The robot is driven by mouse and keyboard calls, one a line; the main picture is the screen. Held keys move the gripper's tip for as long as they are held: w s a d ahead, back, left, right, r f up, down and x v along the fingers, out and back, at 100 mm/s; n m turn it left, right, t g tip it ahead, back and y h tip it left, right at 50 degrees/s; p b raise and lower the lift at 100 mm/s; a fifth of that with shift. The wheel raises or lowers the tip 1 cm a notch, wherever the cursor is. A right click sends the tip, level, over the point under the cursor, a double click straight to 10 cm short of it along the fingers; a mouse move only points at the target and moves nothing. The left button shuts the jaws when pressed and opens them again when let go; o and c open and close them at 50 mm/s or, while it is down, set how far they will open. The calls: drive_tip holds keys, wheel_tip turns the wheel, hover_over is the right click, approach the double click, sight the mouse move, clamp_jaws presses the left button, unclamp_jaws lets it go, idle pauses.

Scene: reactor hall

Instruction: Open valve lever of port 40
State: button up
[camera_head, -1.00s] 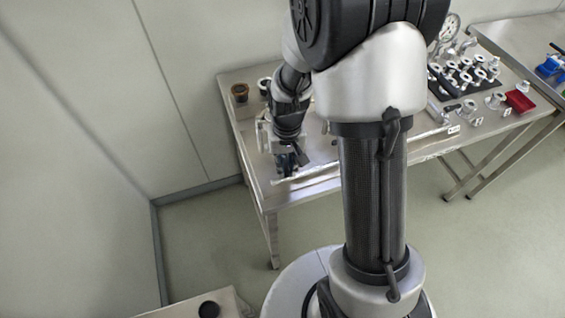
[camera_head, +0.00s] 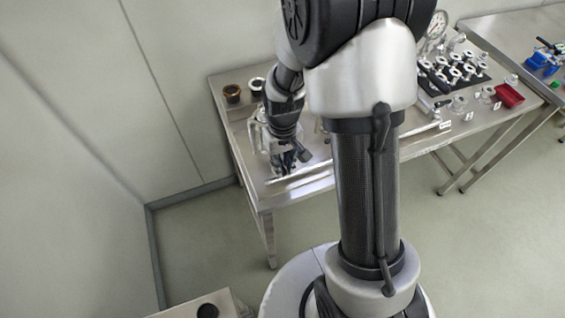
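My gripper (camera_head: 289,160) points down at the left end of the steel table (camera_head: 262,197), near its front edge. It is small and dark in this view, and its fingers overlap metal parts behind them. I cannot tell whether the fingers are open or shut, or whether they touch anything. A metal fitting (camera_head: 262,135) stands right beside the gripper, partly hidden by my arm. No port number 40 can be read, and a valve lever cannot be made out clearly. A long metal pipe (camera_head: 312,172) lies along the table's front, partly hidden behind my arm column.
Two dark-topped round containers (camera_head: 232,94) stand at the table's back left. Several metal flanges and fittings (camera_head: 455,72), a gauge (camera_head: 437,24) and a red bin (camera_head: 509,95) are on the right. A second table (camera_head: 500,35) holds blue items (camera_head: 541,62). A wall closes the left side.

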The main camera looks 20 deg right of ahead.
drive_tip(key=o, duration=0.4)
drive_tip(key=shift+c, duration=0.2)
drive_tip(key=shift+r, duration=0.15)
wheel_tip(320, 180, up, 12)
idle(0.4)
